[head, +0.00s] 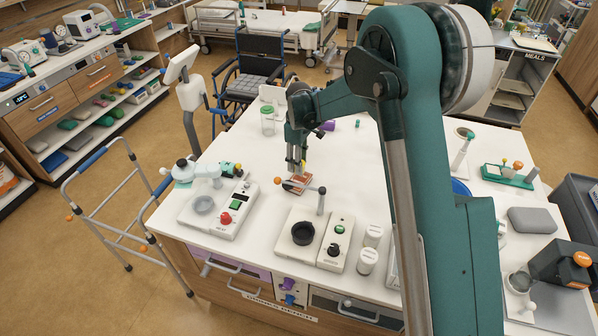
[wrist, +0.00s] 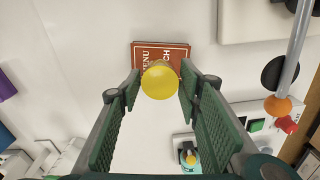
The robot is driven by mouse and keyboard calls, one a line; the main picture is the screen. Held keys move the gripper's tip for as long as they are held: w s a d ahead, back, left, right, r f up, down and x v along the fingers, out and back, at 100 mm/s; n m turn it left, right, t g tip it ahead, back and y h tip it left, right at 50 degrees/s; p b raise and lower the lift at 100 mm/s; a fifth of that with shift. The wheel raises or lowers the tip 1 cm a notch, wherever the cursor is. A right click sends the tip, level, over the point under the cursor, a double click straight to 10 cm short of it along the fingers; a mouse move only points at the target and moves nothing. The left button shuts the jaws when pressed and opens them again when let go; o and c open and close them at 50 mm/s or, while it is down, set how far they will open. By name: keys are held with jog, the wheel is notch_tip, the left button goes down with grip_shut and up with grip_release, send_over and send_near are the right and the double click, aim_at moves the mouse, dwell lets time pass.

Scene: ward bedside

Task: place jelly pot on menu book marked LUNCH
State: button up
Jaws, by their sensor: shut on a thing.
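My gripper (wrist: 160,85) is shut on the jelly pot (wrist: 159,82), which shows as a round yellow top between the fingertips in the wrist view. The menu book (wrist: 142,63) is a flat red-brown book with white lettering; "MENU" and "CH" can be read, and the pot hides part of the rest. The pot overlaps the book's near part in the wrist view; I cannot tell whether they touch. In the head view my gripper (head: 296,165) points down at the red book (head: 303,179) on the white counter. The pot cannot be made out there.
A device with a red knob (head: 225,218) is at left, and a black dish (head: 302,233) on a white unit is in front. A green-lidded jar (head: 267,122) and purple cup (head: 328,126) stand behind.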

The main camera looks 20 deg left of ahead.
jog(key=shift+f, duration=0.4)
jog(key=shift+f, duration=0.15)
jog(key=shift+f, duration=1.75)
jog(key=shift+f, duration=0.15)
jog(key=o, duration=0.9)
jog(key=shift+r, duration=0.2)
notch_tip(320, 180, up, 12)
